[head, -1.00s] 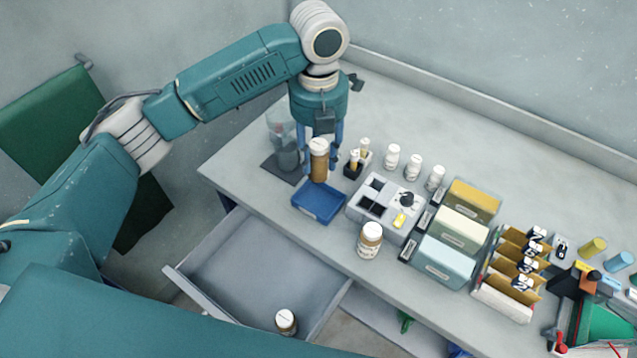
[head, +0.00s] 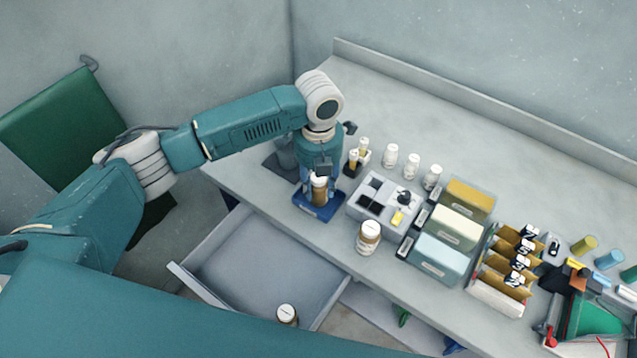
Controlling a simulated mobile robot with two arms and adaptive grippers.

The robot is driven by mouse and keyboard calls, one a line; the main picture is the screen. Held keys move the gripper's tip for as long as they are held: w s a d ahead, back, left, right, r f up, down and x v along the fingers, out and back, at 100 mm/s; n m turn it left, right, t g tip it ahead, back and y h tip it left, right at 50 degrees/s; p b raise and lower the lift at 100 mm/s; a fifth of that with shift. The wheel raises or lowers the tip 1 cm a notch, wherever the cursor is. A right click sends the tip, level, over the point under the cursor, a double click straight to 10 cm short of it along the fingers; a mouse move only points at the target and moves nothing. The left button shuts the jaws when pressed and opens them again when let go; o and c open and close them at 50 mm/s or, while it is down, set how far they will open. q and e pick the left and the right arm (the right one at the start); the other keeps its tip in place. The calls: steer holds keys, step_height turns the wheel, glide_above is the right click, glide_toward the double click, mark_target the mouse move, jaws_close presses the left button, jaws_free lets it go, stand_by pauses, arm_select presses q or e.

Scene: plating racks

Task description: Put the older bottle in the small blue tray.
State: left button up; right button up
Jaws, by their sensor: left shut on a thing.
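My left gripper (head: 318,187) points down over the small blue tray (head: 324,212) near the table's front left. It is shut on an amber bottle with a white cap (head: 319,190), held upright at the tray; I cannot tell whether its base touches the tray floor. Another amber bottle with a white cap and label (head: 368,238) stands on the table to the right of the tray. A third white-capped bottle (head: 287,314) is in the open drawer below. The writing on the bottles is too small to read. My right gripper is not in view.
A grey compartment box (head: 378,199) stands just right of the tray, with several white bottles (head: 412,165) behind it. Card boxes (head: 440,258) and a file rack (head: 497,298) fill the right. The drawer (head: 250,265) stands open at the front.

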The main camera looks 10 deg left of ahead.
arm_select(q)
steer(key=shift+f, duration=0.1)
steer(key=o, duration=1.3)
step_height(320, 180, up, 11)
steer(key=b, duration=0.3)
steer(key=shift+r+b, duration=0.35)
steer(key=shift+r, duration=0.35)
steer(key=shift+f, duration=0.1)
